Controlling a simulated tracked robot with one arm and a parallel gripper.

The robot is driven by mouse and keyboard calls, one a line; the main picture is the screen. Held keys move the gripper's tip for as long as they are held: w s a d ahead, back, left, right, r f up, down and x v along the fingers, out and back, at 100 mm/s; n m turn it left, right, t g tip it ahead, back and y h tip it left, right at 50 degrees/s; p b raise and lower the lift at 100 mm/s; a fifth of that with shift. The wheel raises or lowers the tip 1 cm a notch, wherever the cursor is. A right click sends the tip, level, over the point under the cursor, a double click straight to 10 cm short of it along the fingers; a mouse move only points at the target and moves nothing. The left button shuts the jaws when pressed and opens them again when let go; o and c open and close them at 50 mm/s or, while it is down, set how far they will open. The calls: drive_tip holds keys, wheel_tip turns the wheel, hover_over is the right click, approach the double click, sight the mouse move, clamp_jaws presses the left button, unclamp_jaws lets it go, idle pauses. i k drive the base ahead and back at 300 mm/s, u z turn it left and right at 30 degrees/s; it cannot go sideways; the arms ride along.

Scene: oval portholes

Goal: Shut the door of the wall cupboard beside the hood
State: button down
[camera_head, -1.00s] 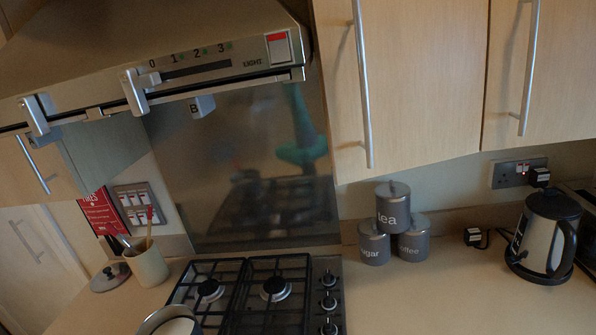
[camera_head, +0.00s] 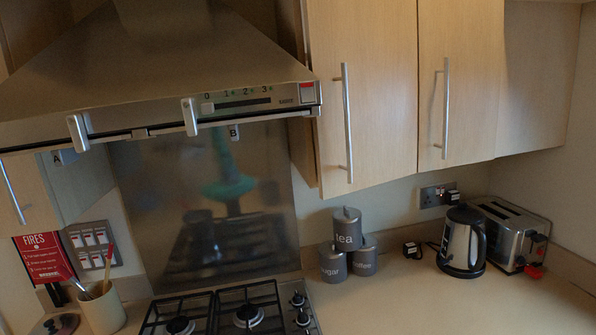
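To the right of the hood (camera_head: 150,75) is a wall cupboard with two pale wood doors. The left door (camera_head: 380,60) has a long vertical bar handle (camera_head: 347,120). The right door (camera_head: 475,70) has a similar handle (camera_head: 445,110). A brown strip shows between the hood and the left door's edge; whether that door stands slightly ajar I cannot tell. The right door looks about flush with its neighbour. Another pale cupboard door (camera_head: 25,205), with a slanted handle, shows partly at the left of the hood. My gripper is not in view.
Below are a gas hob (camera_head: 240,310), stacked grey canisters (camera_head: 347,230), a kettle (camera_head: 462,240) and a toaster (camera_head: 515,235). A utensil pot (camera_head: 102,308) stands at the left. The worktop (camera_head: 420,300) in front of the kettle is clear. The hood's front edge juts out beside the cupboard.

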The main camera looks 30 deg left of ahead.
sight(363, 53)
drive_tip(key=u, duration=0.1)
drive_tip(key=i, duration=1)
drive_tip(key=z, duration=0.05)
